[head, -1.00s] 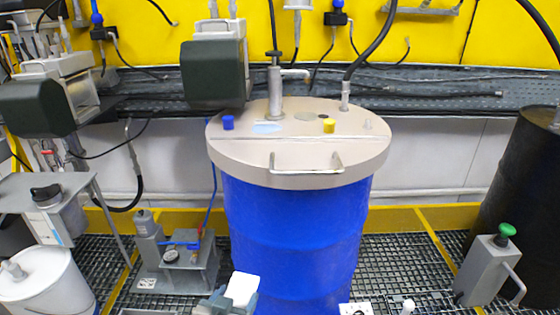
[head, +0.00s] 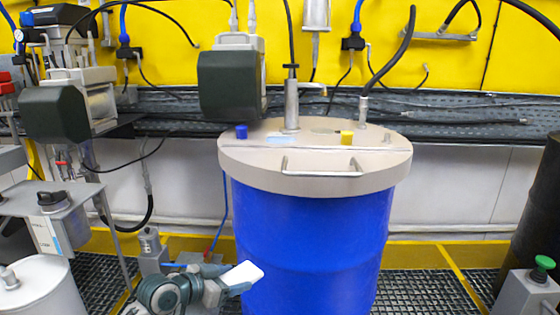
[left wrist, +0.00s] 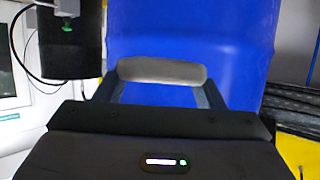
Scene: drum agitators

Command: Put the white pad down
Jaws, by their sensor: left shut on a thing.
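The white pad (head: 242,274) is a small pale block in front of the blue drum (head: 310,235) in the head view. My left gripper (head: 236,282) is shut on it and holds it up in the air, tilted. In the left wrist view the pad (left wrist: 161,71) lies across between the two fingers, greyish in the shade, with the blue drum (left wrist: 190,35) behind it. My right gripper is not in the head view.
The drum's beige lid (head: 315,165) carries a handle, a blue cap and a yellow cap. A grey side table (head: 95,195) and a white drum (head: 45,285) stand at the left. A grey box with a green knob (head: 535,285) stands at the right. Metal grating covers the floor.

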